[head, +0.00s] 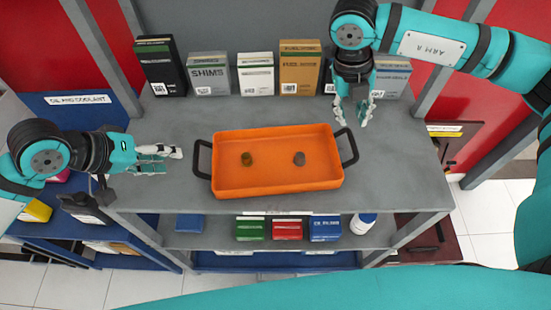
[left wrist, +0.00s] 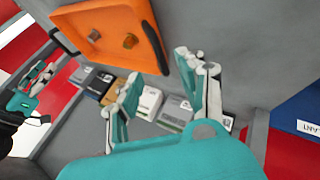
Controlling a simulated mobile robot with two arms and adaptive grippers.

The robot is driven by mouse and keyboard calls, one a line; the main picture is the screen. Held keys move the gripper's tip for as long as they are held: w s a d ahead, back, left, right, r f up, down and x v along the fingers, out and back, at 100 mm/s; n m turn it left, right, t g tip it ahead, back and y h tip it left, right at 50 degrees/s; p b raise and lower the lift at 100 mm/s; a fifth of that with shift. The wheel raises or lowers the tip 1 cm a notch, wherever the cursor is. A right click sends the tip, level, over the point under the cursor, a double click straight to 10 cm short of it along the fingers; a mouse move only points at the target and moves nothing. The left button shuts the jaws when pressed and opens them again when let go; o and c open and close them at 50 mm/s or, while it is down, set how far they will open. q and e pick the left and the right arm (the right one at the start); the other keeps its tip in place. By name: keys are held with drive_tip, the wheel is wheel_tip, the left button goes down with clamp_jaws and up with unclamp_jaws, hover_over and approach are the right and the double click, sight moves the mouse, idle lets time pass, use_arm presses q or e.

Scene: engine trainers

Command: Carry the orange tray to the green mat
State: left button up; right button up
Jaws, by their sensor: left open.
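The orange tray (head: 280,183) rests on the grey shelf top, with a black handle at each end: the left handle (head: 203,158) and the right handle (head: 348,147). In it stand a small olive-brown part (head: 247,159) and a small grey-brown part (head: 299,158). My left gripper (head: 172,160) is open and empty, just left of the left handle and apart from it. In the left wrist view, my open left gripper (left wrist: 160,85) shows with the tray (left wrist: 95,12) beyond it. My right gripper (head: 353,117) has its fingers apart, pointing down near the right handle. No green mat is in view.
A row of boxes, including the tan box (head: 300,68) and SHIMS box (head: 208,75), stands behind the tray. The grey shelf top (head: 400,170) is clear to the tray's right. Grey uprights flank the shelf. Small boxes and a white bottle (head: 363,223) stand on the lower shelf.

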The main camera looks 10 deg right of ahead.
sight(194, 160)
use_arm(q)
drive_tip(key=x, duration=0.9)
drive_tip(key=shift+w+d+f, duration=0.15)
drive_tip(key=shift+f, duration=0.05)
use_arm(e)
drive_tip(key=x, duration=0.9)
drive_tip(key=shift+f, duration=0.3)
use_arm(q)
drive_tip(key=c, duration=0.6)
use_arm(e)
clamp_jaws()
use_arm(q)
clamp_jaws()
drive_tip(key=shift+r, duration=0.1)
use_arm(e)
drive_tip(key=shift+r, duration=0.1)
